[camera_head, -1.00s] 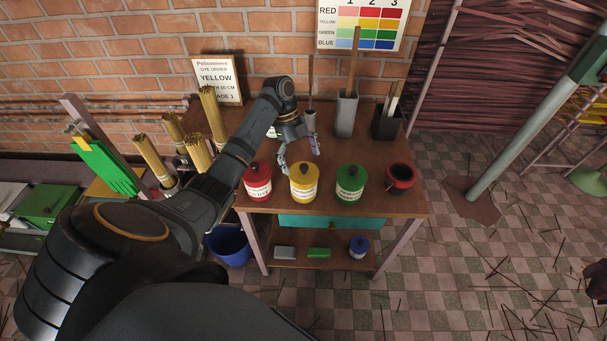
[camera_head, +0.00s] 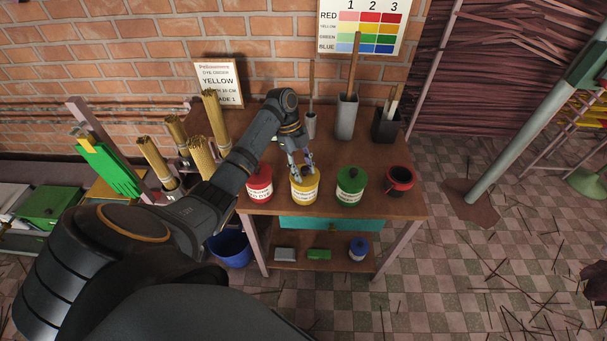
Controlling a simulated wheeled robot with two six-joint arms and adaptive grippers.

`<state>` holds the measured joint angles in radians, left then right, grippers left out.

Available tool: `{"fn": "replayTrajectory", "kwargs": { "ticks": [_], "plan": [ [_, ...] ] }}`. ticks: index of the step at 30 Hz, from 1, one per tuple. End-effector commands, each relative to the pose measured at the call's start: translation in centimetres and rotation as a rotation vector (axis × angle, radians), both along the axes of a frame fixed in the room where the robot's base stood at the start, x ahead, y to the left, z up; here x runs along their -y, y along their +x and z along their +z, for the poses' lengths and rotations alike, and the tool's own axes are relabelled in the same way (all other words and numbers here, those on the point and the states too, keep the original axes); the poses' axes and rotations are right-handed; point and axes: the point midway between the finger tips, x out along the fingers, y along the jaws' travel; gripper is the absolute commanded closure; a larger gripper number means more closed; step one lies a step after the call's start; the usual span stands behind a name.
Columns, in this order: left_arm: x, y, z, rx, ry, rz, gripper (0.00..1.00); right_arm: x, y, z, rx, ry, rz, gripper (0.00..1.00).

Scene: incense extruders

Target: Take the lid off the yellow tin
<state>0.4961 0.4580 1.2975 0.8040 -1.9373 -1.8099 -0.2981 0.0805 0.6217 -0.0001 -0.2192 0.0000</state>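The yellow tin (camera_head: 304,193) stands upright on the wooden table, between the red tin and the green tin. It has a pale label on its front and its yellow lid (camera_head: 296,179) is on it. My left gripper (camera_head: 302,171) points down right over the lid, with its fingers on either side of the lid's knob. The knob is mostly hidden by the fingers. The fingers look spread, but I cannot tell whether they touch the knob. My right gripper is not in view.
The lidded red tin (camera_head: 259,188) and green tin (camera_head: 350,191) stand close on either side. An open red-rimmed pot (camera_head: 400,181) is further right. Behind are a grey holder (camera_head: 346,118) and a dark holder (camera_head: 386,126). Incense bundles (camera_head: 202,157) stand at left.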

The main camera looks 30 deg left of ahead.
Motion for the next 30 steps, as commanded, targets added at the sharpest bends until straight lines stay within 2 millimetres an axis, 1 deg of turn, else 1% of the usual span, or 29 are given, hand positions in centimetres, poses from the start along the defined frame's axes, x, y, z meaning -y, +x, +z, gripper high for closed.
{"fn": "replayTrajectory", "kwargs": {
  "ticks": [1, 5, 23, 26, 29, 30],
  "plan": [
    [0.2, 0.0, -0.5, 0.002, -0.005, 0.001, 0.94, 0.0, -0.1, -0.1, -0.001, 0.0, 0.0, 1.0],
    [0.2, 0.0, -0.6, 0.002, -0.006, 0.001, 1.0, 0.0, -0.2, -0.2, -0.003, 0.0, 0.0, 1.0],
    [0.3, -0.2, -0.8, -0.009, -0.007, 0.0, 1.0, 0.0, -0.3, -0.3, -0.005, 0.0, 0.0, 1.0],
    [0.3, -0.2, -0.5, -0.008, -0.007, 0.0, 1.0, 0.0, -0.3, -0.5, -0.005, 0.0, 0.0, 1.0],
    [0.2, -0.2, 0.5, -0.007, -0.006, -0.001, 1.0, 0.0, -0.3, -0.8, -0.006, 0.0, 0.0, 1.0],
    [0.2, -0.1, 1.2, -0.005, -0.005, -0.001, 1.0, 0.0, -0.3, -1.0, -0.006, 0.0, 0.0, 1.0]
  ]
}}
